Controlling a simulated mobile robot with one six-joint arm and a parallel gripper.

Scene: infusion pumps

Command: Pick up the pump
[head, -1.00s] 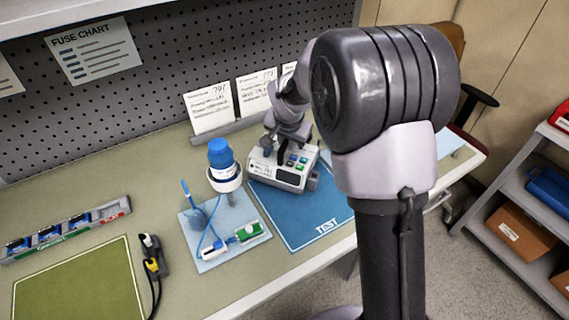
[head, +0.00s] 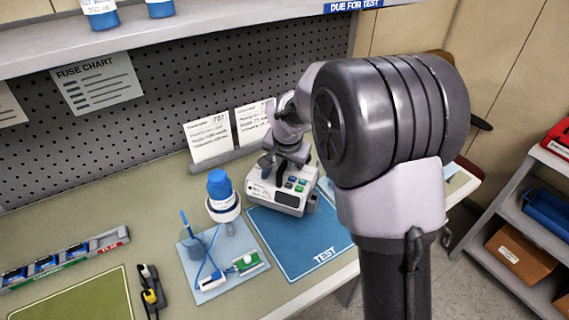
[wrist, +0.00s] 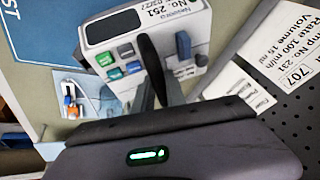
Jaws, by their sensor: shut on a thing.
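The pump (head: 289,200) is a white box with a dark display and blue, green and grey buttons. It is at the back part of the blue TEST mat (head: 310,256). My gripper (head: 285,163) reaches down onto its top from behind and is shut on it. In the wrist view, the dark fingers (wrist: 155,75) are at the pump (wrist: 135,35), whose label reads No. 251. My arm hides part of the mat's right side.
A fuse rack (head: 65,258), green mat (head: 75,299) and a black-yellow tool (head: 150,288) lie further left. Cards (head: 208,138) stand behind the pump.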

